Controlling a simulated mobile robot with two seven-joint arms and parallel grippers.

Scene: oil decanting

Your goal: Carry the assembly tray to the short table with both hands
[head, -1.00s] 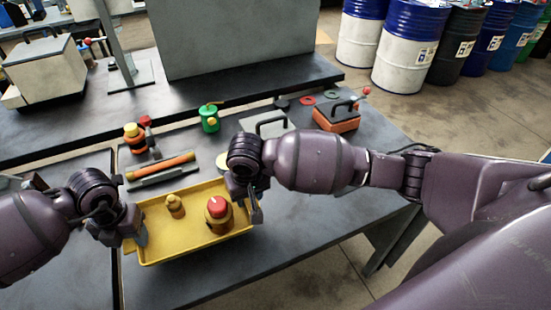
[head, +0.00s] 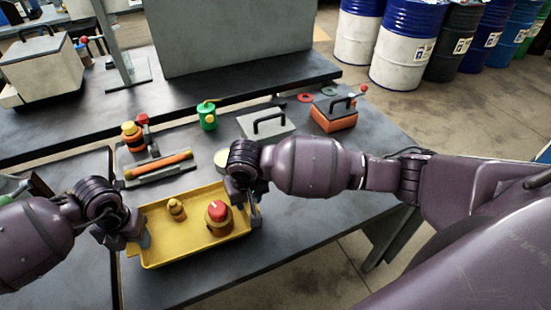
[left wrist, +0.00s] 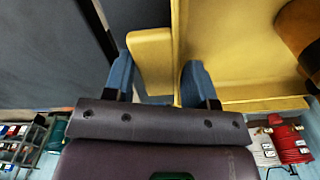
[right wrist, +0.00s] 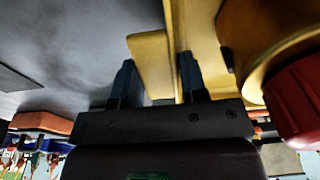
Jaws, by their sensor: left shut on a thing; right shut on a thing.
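The yellow assembly tray (head: 190,254) is in the lower left of the head view, over the near part of the dark table. A small brass fitting (head: 177,210) and a larger brass piece with a red cap (head: 219,214) stand in it. My left gripper (head: 143,238) is shut on the tray's left end; the left wrist view shows its fingers (left wrist: 158,80) around a yellow tab. My right gripper (head: 252,212) is shut on the right end, and the right wrist view shows its fingers (right wrist: 158,80) around the other tab. I cannot tell whether the tray touches the table.
Behind the tray lie a holder with an orange tube (head: 160,167), a brass part with a red knob (head: 133,135), a green can (head: 208,116), a grey handled block (head: 266,125) and an orange handled box (head: 334,115). Barrels (head: 406,45) stand beyond. The table's (head: 310,200) right front is clear.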

